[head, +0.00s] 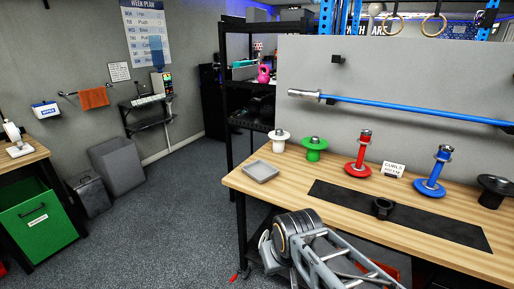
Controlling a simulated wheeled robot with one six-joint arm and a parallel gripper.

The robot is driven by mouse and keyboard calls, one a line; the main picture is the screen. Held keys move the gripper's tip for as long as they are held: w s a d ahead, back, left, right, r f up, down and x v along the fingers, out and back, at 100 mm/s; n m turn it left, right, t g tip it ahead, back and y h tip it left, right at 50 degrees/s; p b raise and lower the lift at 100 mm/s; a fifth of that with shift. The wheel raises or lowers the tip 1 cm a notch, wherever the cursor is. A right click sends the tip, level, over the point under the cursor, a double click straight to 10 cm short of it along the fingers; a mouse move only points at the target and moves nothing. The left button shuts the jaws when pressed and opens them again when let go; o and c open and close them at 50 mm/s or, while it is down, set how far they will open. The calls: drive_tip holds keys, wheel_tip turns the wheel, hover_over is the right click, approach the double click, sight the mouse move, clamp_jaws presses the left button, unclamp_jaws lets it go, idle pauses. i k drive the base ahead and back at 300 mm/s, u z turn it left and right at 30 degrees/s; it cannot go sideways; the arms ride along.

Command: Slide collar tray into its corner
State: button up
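A small grey shallow tray (260,171), which looks like the collar tray, lies flat on the left end of the wooden workbench (244,179). It sits a little in from the bench's left and front edges, and nothing shows in it. My arm shows below the front edge of the bench, as grey links and a round banded joint. I cannot make out the fingers of my gripper in this view. Nothing of mine touches the tray.
Behind the tray stand a white spool (279,142) and a green one (314,150). Red (358,168) and blue (431,185) posts stand farther right. A black collar (383,208) lies on the black mat (445,229). Bare wood surrounds the tray.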

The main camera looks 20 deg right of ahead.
sight(259, 170)
drive_tip(key=z, duration=0.4)
drive_tip(key=i, duration=1.05)
drive_tip(key=u, duration=0.5)
drive_tip(key=i, duration=0.45)
drive_tip(key=u, duration=0.4)
